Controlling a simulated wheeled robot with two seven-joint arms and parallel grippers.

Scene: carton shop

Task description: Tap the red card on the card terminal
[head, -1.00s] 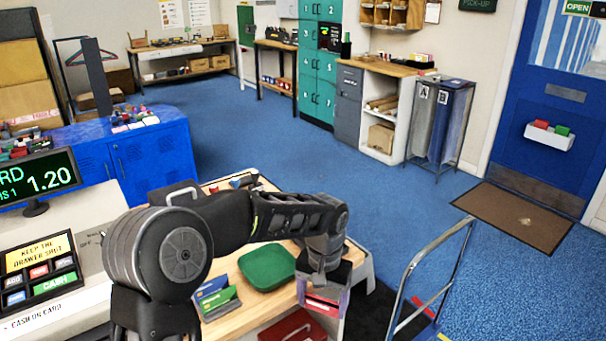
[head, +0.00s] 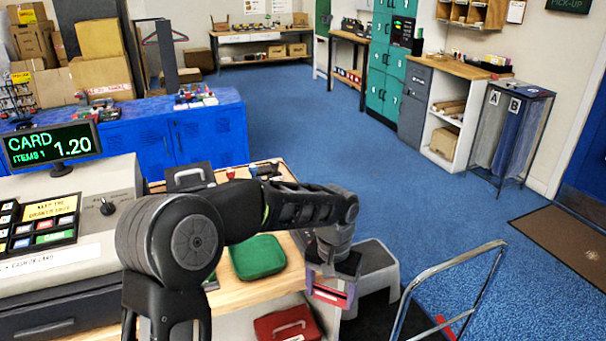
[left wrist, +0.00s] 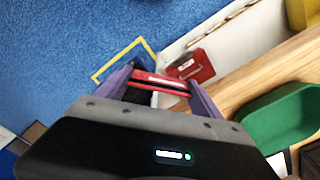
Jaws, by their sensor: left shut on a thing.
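My left gripper (head: 332,288) is past the right edge of the wooden counter in the head view, pointing down. In the left wrist view its purple fingers (left wrist: 160,92) are shut on a red card (left wrist: 162,80) with a dark stripe. In the head view the red card (head: 328,296) shows only partly between the fingers. I cannot make out the card terminal for certain in either view. A till display (head: 52,146) at the left reads CARD, ITEMS 1, 1.20. My right gripper is not in view.
A green tray (head: 257,257) lies on the wooden counter (head: 238,292), left of the gripper. A red case (head: 287,324) sits lower in front. A grey step stool (head: 374,263) and a metal handrail (head: 450,282) stand to the right. Blue floor beyond is open.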

